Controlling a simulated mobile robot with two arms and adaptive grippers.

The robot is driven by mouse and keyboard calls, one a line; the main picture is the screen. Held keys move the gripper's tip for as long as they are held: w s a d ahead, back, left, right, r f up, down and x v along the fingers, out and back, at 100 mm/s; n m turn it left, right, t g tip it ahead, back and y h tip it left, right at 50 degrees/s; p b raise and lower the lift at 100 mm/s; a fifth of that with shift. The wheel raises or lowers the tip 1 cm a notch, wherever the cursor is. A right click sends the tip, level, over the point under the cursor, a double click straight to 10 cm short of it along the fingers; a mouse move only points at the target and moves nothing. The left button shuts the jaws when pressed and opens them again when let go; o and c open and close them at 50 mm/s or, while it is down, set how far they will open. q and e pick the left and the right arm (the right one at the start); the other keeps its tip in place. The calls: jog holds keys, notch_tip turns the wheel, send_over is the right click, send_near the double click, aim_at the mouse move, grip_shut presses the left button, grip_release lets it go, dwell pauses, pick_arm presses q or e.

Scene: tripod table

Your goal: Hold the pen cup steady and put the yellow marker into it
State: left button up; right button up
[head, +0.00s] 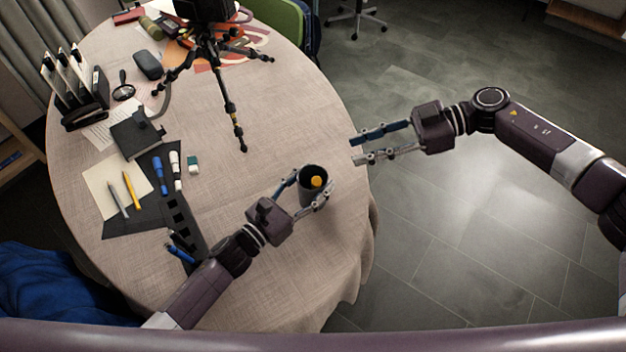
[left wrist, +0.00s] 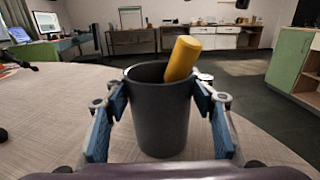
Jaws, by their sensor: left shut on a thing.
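The dark grey pen cup (head: 310,192) stands upright on the table near its right edge. The yellow marker (head: 316,182) is inside the cup, its end showing above the rim. In the left wrist view the marker (left wrist: 183,58) leans to the right in the cup (left wrist: 162,115). My left gripper (head: 306,190) is shut around the cup, with a blue-padded finger on each side; it also shows in the left wrist view (left wrist: 160,115). My right gripper (head: 357,149) is open and empty, above and to the right of the cup, near the table edge.
A black tripod (head: 228,105) stands at the back of the table. Blue and white markers (head: 174,165), an eraser (head: 193,164), a notepad with pens (head: 117,187) and a black file rack (head: 85,105) lie or stand on the left. The cloth around the cup is clear.

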pick_arm(q)
jog(key=o, duration=1.4)
jog(key=shift+c, duration=0.2)
jog(key=shift+s, duration=0.1)
jog(key=v, duration=1.2)
